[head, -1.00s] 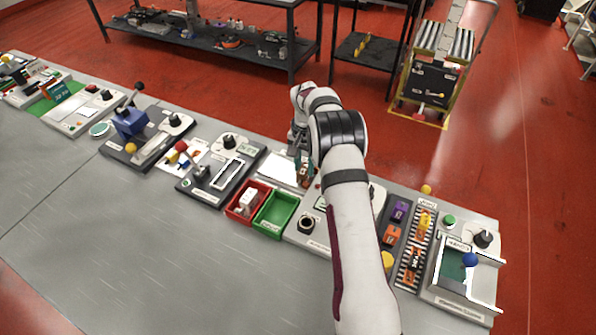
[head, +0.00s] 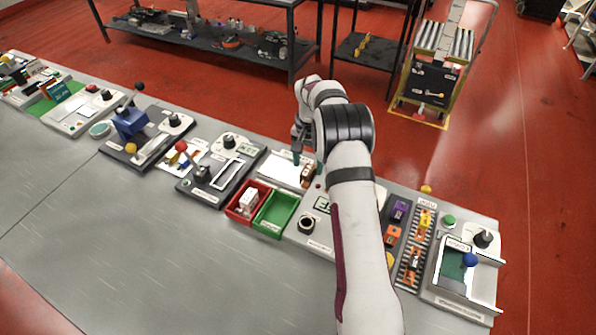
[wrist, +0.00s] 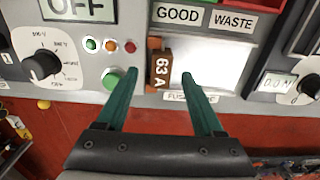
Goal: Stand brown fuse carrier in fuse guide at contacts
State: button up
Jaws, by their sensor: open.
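The brown fuse carrier (wrist: 160,72), marked 63 A, is at the left end of a pale plate (wrist: 205,60) in the wrist view. It appears to stand upright there in the head view (head: 308,173). An orange-brown piece (wrist: 154,43) shows at its far end. My gripper (wrist: 158,75) is open, with its green fingers apart on either side of the carrier's near end and visible gaps to both. It also shows in the head view (head: 300,160). A label starting with FUSE (wrist: 176,97) is partly hidden by the right finger. I cannot make out the contacts or the carrier's seating.
A green button (wrist: 112,80), indicator lights and a rotary dial (wrist: 42,65) lie left of the carrier. GOOD and WASTE labels (wrist: 205,17) are beyond the plate. A meter (wrist: 278,82) is to the right. Red (head: 242,203) and green (head: 275,213) bins sit nearby.

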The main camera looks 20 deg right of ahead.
aim_at(308, 170)
notch_tip(308, 170, up, 14)
jog(key=s+a+r+n, duration=0.1)
jog(key=s+a+r, duration=0.4)
jog(key=s+r, duration=0.15)
jog(key=s+a+f, duration=0.1)
jog(key=s+a, duration=0.2)
jog(key=s, duration=0.7)
jog(key=s+a+f+n+y, duration=0.1)
jog(key=s+a, duration=0.2)
jog(key=s, duration=0.8)
jog(key=s+a+f+n, duration=0.1)
jog(key=s+a, duration=0.3)
jog(key=s, duration=0.7)
jog(key=shift+f+y, duration=0.25)
jog(key=shift+y, duration=0.15)
